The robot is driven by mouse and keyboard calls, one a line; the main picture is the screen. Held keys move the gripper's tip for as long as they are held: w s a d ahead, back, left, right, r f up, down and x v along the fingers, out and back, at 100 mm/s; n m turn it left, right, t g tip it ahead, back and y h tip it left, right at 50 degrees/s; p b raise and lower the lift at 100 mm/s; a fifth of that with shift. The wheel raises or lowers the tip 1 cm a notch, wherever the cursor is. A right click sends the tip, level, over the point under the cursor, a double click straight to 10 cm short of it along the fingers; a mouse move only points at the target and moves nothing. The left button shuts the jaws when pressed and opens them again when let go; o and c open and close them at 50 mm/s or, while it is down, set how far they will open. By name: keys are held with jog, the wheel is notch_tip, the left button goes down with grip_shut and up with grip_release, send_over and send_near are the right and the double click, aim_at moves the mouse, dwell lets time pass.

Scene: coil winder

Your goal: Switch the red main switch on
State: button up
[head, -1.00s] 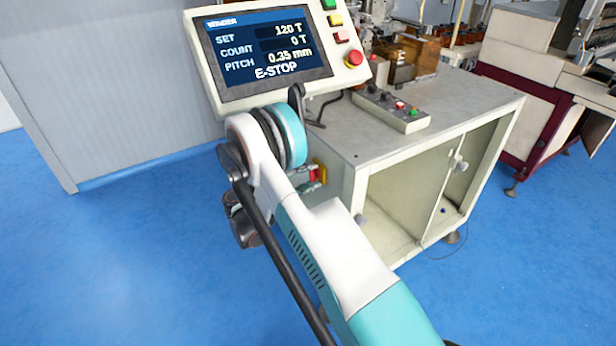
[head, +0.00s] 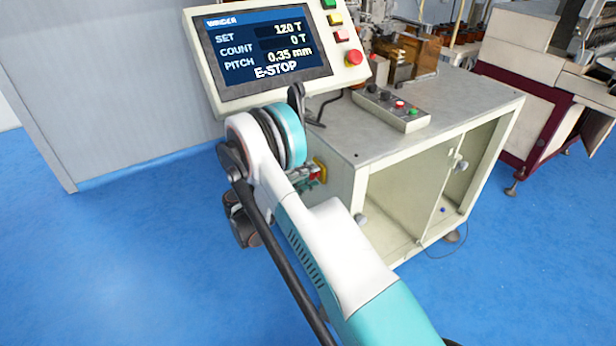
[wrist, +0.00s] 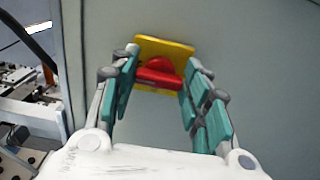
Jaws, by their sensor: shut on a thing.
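The red main switch (wrist: 158,77) is a red handle on a yellow plate (wrist: 180,50), fixed to the grey side panel of the winder cabinet. In the wrist view the handle lies roughly crosswise, slightly tilted, between my gripper's teal finger pads. My gripper (wrist: 159,74) is shut on the handle, one finger at each end. In the head view the yellow plate (head: 321,168) shows only in part behind my gripper (head: 308,179), and my arm hides much of the area.
The winder's screen (head: 265,50) reads E-STOP, with a red mushroom button (head: 354,58) at its lower right. A small control box (head: 392,108) lies on the cabinet top (head: 450,98). Blue floor is open at left.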

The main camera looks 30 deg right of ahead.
jog(key=o, duration=1.1)
jog(key=shift+c, duration=0.2)
jog(key=a, duration=1.2)
jog(key=shift+s, duration=0.2)
jog(key=shift+a, duration=0.1)
